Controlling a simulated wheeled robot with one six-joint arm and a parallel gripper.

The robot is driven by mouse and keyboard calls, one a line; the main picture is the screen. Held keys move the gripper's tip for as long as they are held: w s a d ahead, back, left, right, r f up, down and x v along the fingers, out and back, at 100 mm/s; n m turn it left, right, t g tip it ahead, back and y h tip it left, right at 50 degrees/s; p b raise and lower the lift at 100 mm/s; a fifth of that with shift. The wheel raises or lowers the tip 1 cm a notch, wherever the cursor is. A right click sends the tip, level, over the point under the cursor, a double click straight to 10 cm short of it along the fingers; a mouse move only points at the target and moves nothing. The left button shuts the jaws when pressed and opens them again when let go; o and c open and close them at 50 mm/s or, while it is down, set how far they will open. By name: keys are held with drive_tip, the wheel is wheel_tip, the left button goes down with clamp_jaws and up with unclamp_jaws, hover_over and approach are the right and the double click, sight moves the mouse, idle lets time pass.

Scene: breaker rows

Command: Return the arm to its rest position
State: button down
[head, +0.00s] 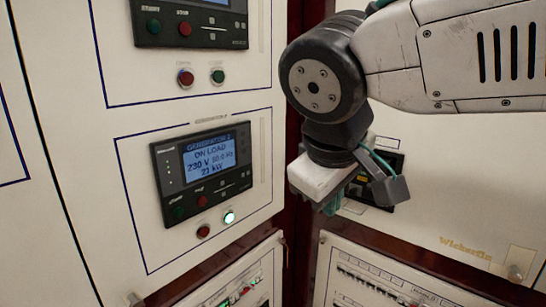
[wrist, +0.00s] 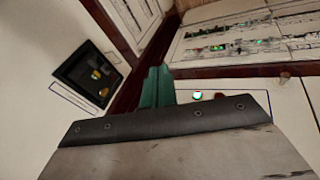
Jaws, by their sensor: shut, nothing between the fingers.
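My arm (head: 455,55) comes in from the upper right in the head view and bends down at a dark wrist joint. My gripper (head: 332,204) points down in front of the corner between two cabinet faces, right of the generator 2 display panel. Its greenish fingers are shut and empty, and partly hidden behind the wrist housing. In the wrist view the green fingertips (wrist: 158,80) show together above the dark bracket edge. They appear apart from the panels.
The generator 2 controller (head: 203,172) reads ON LOAD, with a lit green lamp (head: 229,217) below. Another controller (head: 192,22) is above. A dark recessed unit (head: 375,180) is partly behind my gripper. Breaker rows (head: 375,280) lie below right. A knob (head: 516,271) sticks out at lower right.

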drive_tip(key=s+d+f+m+g, duration=0.1)
drive_tip(key=s+d+f+m, duration=0.3)
drive_tip(key=d, duration=0.5)
drive_tip(key=s+d+f+m+g+y, duration=0.1)
drive_tip(key=s+d+f+m+g, duration=0.1)
drive_tip(key=s+d+f+m, duration=0.2)
drive_tip(key=shift+s+d+f+g+y, duration=0.3)
drive_tip(key=shift+s+d+f, duration=1.15)
drive_tip(key=shift+s+d, duration=0.85)
drive_tip(key=shift+w+d, duration=0.25)
drive_tip(key=shift+w, duration=0.05)
idle(2.4)
